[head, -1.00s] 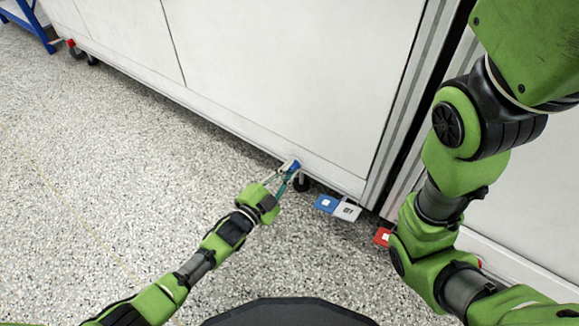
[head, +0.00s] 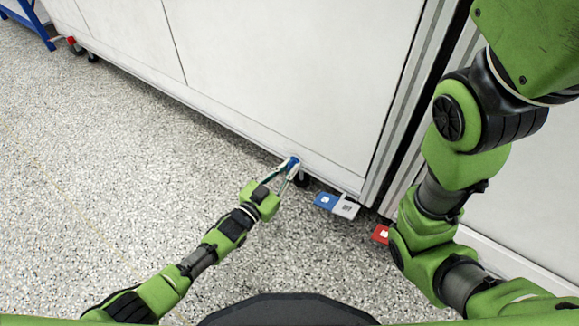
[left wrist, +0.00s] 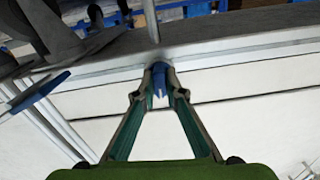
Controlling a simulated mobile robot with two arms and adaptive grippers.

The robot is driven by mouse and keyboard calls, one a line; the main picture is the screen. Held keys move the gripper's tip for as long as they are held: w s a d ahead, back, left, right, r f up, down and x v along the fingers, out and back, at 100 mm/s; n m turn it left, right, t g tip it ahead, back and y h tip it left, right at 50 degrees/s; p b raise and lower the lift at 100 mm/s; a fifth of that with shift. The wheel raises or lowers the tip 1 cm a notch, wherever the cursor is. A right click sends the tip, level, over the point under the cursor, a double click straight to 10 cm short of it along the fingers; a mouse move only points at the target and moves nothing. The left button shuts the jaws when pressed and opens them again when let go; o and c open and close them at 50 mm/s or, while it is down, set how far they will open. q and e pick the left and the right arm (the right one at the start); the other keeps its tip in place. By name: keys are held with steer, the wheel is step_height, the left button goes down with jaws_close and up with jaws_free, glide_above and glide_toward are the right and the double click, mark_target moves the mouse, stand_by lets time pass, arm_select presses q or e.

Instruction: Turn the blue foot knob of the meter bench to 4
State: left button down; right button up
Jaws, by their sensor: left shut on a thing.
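The blue foot knob (head: 293,163) sits low at the bottom edge of the white meter bench (head: 270,80), near its right corner. My left gripper (head: 289,168) reaches it from the lower left and is shut on the knob. In the left wrist view the blue knob (left wrist: 160,80) is between the two fingertips (left wrist: 161,88), which touch it from both sides. The number the knob points to cannot be read. My right arm stands at the right of the head view, but its gripper is out of the picture.
A blue tag (head: 326,201) and a grey-white tag (head: 346,208) stick out at the bench's foot, right of the knob. A red tag (head: 381,234) is further right. A red foot knob (head: 71,40) shows at the far left. The speckled floor (head: 90,170) is clear on the left.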

arm_select(q)
steer(key=shift+f, duration=0.15)
stand_by(0.4)
steer(key=c, duration=2.1)
jaws_free()
steer(key=v, duration=1.2)
